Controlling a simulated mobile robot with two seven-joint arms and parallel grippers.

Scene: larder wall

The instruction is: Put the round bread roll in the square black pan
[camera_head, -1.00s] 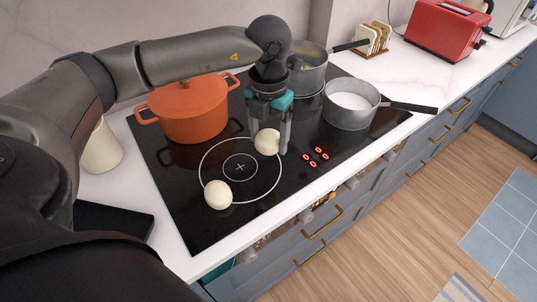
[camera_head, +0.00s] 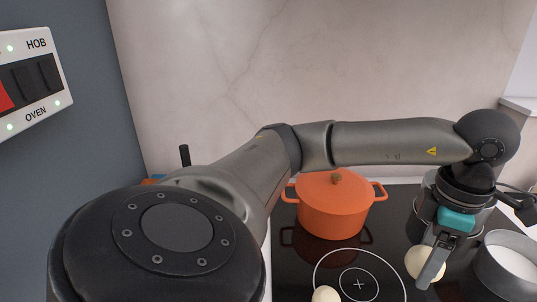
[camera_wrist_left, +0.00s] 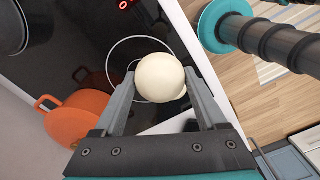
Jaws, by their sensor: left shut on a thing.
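In the head view my left gripper (camera_head: 428,268) is shut on a pale round bread roll (camera_head: 419,260) over the right part of the black hob. The wrist view shows this roll (camera_wrist_left: 158,76) between the two fingers of my left gripper (camera_wrist_left: 160,92). A second pale roll (camera_head: 325,295) lies on the hob near the bottom edge of the head view, cut off by it. The square black pan cannot be made out in the current views. My right gripper is not in view.
An orange lidded pot (camera_head: 333,208) stands at the back left of the hob (camera_head: 300,262). A grey pan with white contents (camera_head: 512,262) stands right of my gripper. Another grey pot is partly hidden behind my wrist. A HOB/OVEN switch panel (camera_head: 35,75) is at far left.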

